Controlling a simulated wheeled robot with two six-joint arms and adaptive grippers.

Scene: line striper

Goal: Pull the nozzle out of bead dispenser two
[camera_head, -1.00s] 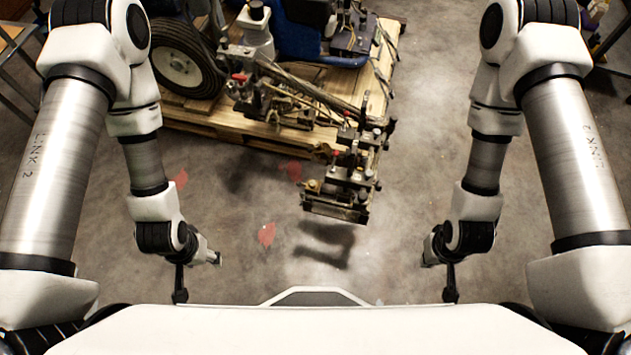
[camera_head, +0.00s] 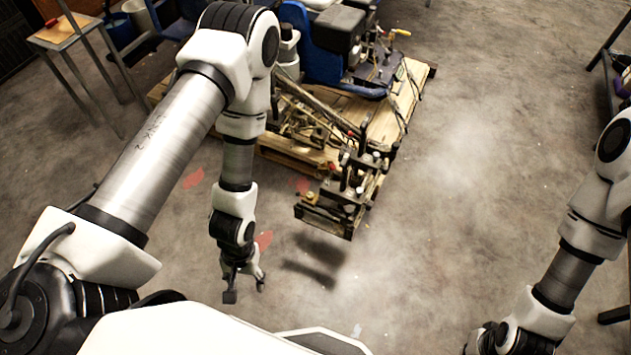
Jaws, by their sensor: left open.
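The line striper (camera_head: 335,40) stands on a wooden pallet (camera_head: 413,92). Its front boom carries a dark metal carriage (camera_head: 345,200) with several small fittings, overhanging the floor. The bead dispensers and their nozzles are too small to tell apart here, so I cannot pick out dispenser two. My left gripper (camera_head: 246,287) is open and empty, pointing down over the floor, left of and nearer than the carriage, apart from it. My right arm comes in at the lower right; its wrist reaches the bottom edge and its gripper fingers are out of the picture.
Red marks (camera_head: 193,178) lie on the concrete floor. The floor (camera_head: 480,150) right of the pallet is clear. A dark rack stands at the right edge.

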